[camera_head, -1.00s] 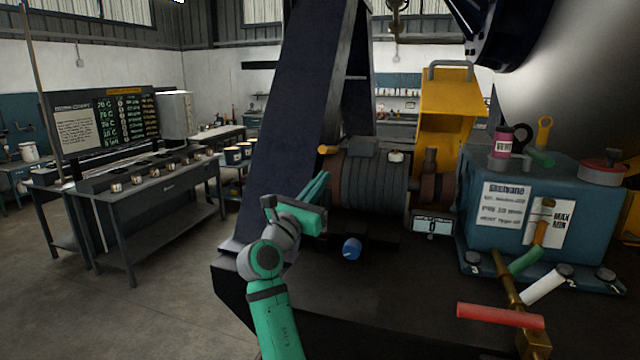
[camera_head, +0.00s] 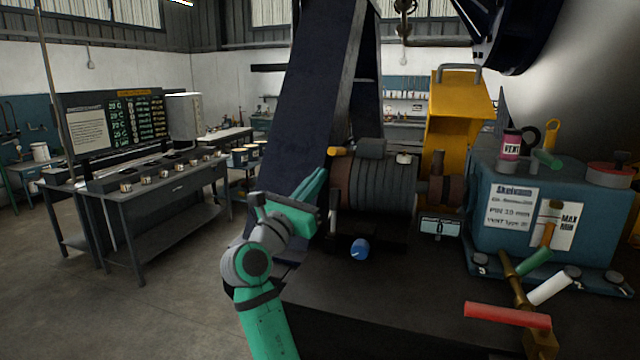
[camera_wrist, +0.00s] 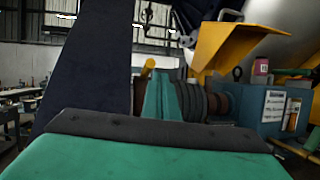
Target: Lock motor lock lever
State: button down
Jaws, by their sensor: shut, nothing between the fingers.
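The motor (camera_head: 380,190) is a dark ribbed cylinder on the dark bench, right of the sloping navy beam. A lever with a yellow handle (camera_head: 337,151) sticks out at the motor's upper left; I take it as the motor lock lever. The handle also shows in the wrist view (camera_wrist: 148,66), just left of and beyond the fingertips. My gripper (camera_head: 317,180) is green, with its fingers together and empty, left of the motor and slightly below the handle. It seems apart from the handle. In the wrist view the fingers (camera_wrist: 160,95) hide part of the motor.
A blue knob (camera_head: 359,249) and a small display (camera_head: 440,227) stand in front of the motor. A blue tank (camera_head: 520,220), brass pipes with coloured handles and a yellow guard (camera_head: 455,115) are at right. The navy beam (camera_head: 300,110) rises close behind my gripper.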

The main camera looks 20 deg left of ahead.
jog(key=s+a+r, duration=0.1)
jog(key=s+r, duration=0.1)
jog(key=s, duration=0.4)
jog(key=shift+a+r, duration=0.3)
jog(key=shift+r, duration=0.05)
